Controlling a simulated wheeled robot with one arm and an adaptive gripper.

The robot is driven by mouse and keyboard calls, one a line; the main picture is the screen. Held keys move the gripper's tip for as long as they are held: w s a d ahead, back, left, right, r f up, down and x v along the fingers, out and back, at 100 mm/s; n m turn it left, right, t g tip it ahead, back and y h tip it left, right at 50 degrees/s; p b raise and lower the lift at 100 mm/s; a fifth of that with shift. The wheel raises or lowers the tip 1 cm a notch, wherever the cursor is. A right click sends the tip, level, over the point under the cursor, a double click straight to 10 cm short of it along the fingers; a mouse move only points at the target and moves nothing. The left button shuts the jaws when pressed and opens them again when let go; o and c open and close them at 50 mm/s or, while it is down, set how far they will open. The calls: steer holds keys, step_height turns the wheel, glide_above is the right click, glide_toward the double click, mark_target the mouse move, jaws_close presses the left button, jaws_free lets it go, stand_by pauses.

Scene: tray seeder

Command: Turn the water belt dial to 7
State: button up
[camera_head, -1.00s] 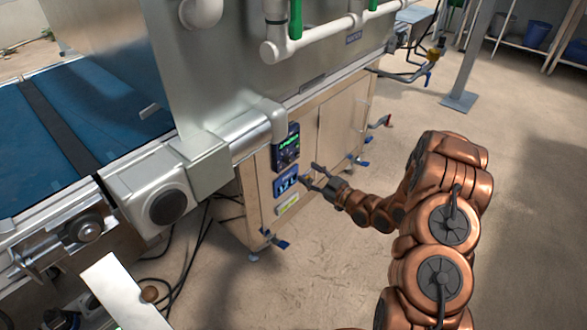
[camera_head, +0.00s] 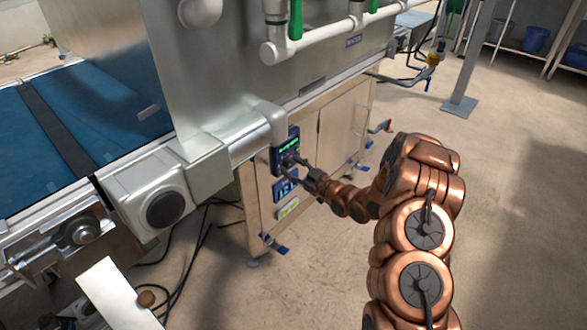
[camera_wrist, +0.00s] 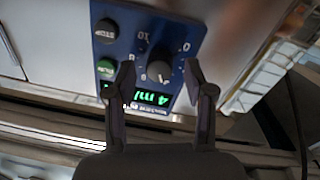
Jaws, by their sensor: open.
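The water belt dial (camera_wrist: 158,71) is a dark round knob on a blue control panel (camera_wrist: 183,30) with numbers around it. In the wrist view the panel appears upside down, with a green lit display (camera_wrist: 152,98) that seems to read 4 and a unit. A black button (camera_wrist: 106,30) and a green button (camera_wrist: 106,68) sit left of the dial. My gripper (camera_wrist: 160,75) is open, its fingers on either side of the dial in the picture; contact cannot be told. In the head view my gripper (camera_head: 299,169) is at the panel (camera_head: 285,146), partly covering the dial.
A second blue panel (camera_head: 284,188) is below on the cabinet (camera_head: 333,128). Valves with blue handles (camera_head: 281,250) stick out low on the cabinet. The floor to the right is open.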

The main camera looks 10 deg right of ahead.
steer(key=shift+c, duration=0.3)
jaws_close()
steer(key=shift+r+m+p, duration=0.1)
steer(key=shift+m+p, duration=0.2)
steer(key=shift+p, duration=0.3)
steer(key=m+p, duration=0.2)
steer(key=p, duration=0.2)
steer(key=shift+r+m, duration=0.2)
steer(key=shift+m, duration=0.2)
steer(key=m+p, duration=0.4)
steer(key=shift+f, duration=0.1)
steer(key=m+p, duration=0.2)
steer(key=m, duration=0.2)
steer(key=shift+g+p, duration=0.4)
steer(key=shift+w+d+f+m+p, duration=0.1)
steer(key=shift+m+p, duration=0.4)
steer(key=shift+m, duration=0.5)
steer(key=shift+f+m+p, duration=0.1)
steer(key=shift+m+p, duration=0.35)
steer(key=shift+m, duration=0.55)
